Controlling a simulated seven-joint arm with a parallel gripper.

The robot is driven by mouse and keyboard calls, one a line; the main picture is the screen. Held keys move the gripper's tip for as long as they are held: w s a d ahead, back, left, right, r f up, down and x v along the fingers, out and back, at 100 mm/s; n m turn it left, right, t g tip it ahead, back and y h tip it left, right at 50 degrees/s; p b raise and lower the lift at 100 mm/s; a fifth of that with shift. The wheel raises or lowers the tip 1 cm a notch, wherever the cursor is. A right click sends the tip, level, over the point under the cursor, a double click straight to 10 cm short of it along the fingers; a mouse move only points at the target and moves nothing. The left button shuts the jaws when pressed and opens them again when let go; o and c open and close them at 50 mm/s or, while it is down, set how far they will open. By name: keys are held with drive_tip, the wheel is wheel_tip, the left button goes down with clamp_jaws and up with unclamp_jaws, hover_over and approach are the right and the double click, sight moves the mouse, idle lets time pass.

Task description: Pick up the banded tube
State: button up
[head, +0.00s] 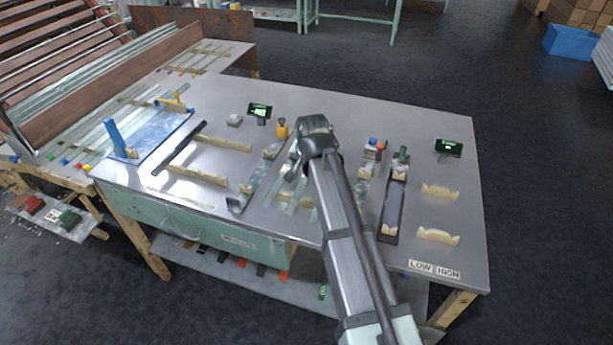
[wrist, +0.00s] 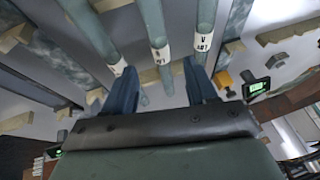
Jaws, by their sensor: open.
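Three pale glass tubes lie side by side in the wrist view: a left one (wrist: 88,25), a middle one (wrist: 153,20) and a right one (wrist: 206,15). Each carries a white band with dark marks, too small to read surely; I cannot tell which is the banded tube. My gripper (wrist: 160,76) is open above them. The middle tube passes between its fingers, with no visible grip on it. In the head view my gripper (head: 298,165) hangs over the middle of the bench, and my arm hides part of the tubes (head: 286,186).
The metal bench (head: 330,105) holds pale notched rests (head: 440,191), a long dark tray (head: 392,208), a blue mat (head: 160,135) and small displays (head: 448,147). Another dark rod (head: 180,148) lies at left. The bench's far middle is clear.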

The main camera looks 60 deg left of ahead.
sight(306, 176)
drive_tip(key=shift+x, duration=3.25)
drive_tip(key=shift+s, duration=0.1)
drive_tip(key=shift+c, duration=0.2)
clamp_jaws()
